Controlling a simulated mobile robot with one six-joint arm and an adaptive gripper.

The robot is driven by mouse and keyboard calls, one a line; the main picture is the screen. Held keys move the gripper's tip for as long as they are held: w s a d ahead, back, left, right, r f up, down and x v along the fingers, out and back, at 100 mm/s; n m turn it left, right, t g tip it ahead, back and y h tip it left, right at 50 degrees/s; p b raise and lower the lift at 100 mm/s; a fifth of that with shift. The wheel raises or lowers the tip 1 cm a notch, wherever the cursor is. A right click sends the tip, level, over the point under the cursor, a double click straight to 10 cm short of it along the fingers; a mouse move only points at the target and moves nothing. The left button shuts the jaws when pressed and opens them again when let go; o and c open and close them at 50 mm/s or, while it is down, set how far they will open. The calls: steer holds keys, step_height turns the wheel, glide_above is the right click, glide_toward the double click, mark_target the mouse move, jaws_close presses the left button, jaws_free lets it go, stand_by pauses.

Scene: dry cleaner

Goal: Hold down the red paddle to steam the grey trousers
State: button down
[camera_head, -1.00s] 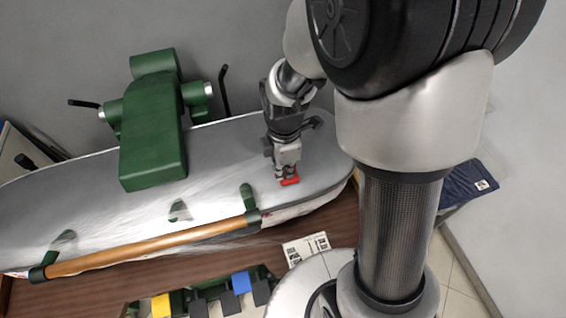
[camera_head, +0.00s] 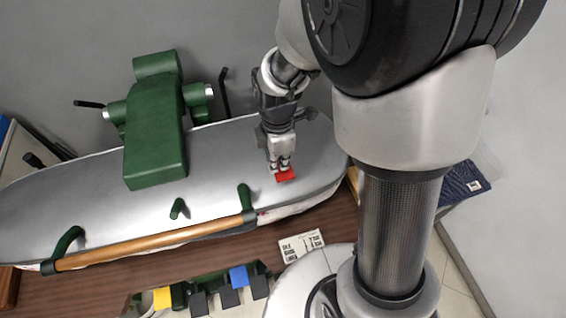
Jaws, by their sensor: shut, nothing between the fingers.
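The red paddle (camera_head: 286,175) is a small flat piece near the right end of the press's silver top. My gripper (camera_head: 281,165) is shut and empty, pointing down at the back edge of the red paddle. I cannot tell whether the fingertips touch it. More of the red surface shows in front of the fingers. The press (camera_head: 80,208) is a long, rounded silver head with a wooden handle bar (camera_head: 150,242) along its front. I cannot make out the grey trousers; the head hides what lies under it.
A green press arm (camera_head: 155,150) rises behind the head, with black levers beside it. Yellow (camera_head: 162,299), blue (camera_head: 239,278) and black pedals are below the front. A printed card (camera_head: 301,246) lies on the brown surface. Dark blue folded cloth (camera_head: 462,184) is at right.

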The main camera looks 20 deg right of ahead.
step_height(320, 180, up, 10)
steer(key=s, duration=0.1)
steer(key=shift+r+p, duration=0.15)
steer(key=shift+p, duration=0.15)
steer(key=shift+s, duration=0.2)
steer(key=s+d+f+m+t+b, duration=0.1)
steer(key=s+f+m+t+b, duration=0.1)
steer(key=s+m+b, duration=0.5)
steer(key=s+d+f+m+t+b, duration=0.2)
steer(key=s+m+b, duration=0.5)
steer(key=m, duration=0.4)
steer(key=shift+f+t+b, duration=0.3)
steer(key=shift+f, duration=0.05)
steer(key=shift+a, duration=0.1)
